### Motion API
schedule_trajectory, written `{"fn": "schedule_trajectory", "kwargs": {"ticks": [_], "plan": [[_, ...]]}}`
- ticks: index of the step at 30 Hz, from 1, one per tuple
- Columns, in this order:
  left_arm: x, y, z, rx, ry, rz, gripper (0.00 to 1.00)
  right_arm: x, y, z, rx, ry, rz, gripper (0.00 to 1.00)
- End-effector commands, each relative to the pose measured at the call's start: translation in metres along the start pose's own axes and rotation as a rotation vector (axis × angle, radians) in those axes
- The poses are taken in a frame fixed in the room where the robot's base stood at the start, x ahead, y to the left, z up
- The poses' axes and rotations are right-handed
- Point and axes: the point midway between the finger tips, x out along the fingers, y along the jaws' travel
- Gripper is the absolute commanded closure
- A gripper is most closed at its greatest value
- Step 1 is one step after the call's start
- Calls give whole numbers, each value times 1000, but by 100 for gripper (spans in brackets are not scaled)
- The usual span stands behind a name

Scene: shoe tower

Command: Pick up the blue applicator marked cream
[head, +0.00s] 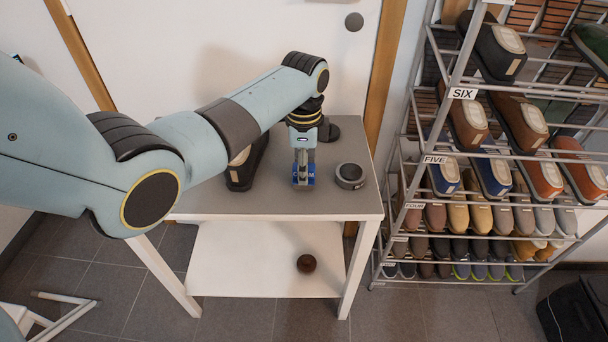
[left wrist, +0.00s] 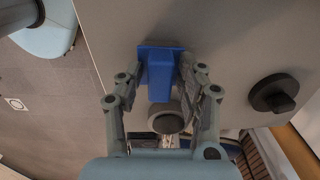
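The blue applicator (head: 311,181) stands on the grey top of a white table (head: 220,205), with part of its white lettering showing. It also shows in the left wrist view (left wrist: 160,72) as a blue block with a wider end. My left gripper (head: 303,172) points down over it. In the left wrist view, the fingers of my left gripper (left wrist: 162,72) are spread on either side of the block, with small gaps to its narrower body. I cannot see the applicator lifted off the table. My right gripper is in neither view.
A grey round tin (head: 350,176) stands close on the right. A dark round object with a knob (left wrist: 275,95) lies behind. A dark shoe (head: 246,168) is at the left, partly under my arm. A shoe rack (head: 462,93) stands on the right.

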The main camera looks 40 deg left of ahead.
Motion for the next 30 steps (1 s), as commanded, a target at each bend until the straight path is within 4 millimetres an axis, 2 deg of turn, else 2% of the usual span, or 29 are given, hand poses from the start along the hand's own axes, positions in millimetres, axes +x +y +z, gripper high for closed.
{"fn": "schedule_trajectory", "kwargs": {"ticks": [1,8,16,20,23,27,30], "plan": [[0,0,0,0,0,0,71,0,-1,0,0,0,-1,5],[0,0,0,0,0,0,100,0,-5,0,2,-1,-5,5],[-1,0,0,0,0,0,100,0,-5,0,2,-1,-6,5],[-8,0,0,0,0,-1,100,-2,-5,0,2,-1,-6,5],[-20,-1,0,0,1,-2,100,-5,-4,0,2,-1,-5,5],[-47,-1,-2,0,2,-4,100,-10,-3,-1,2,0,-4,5],[-57,6,-28,2,6,0,100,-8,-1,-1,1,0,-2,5]]}}
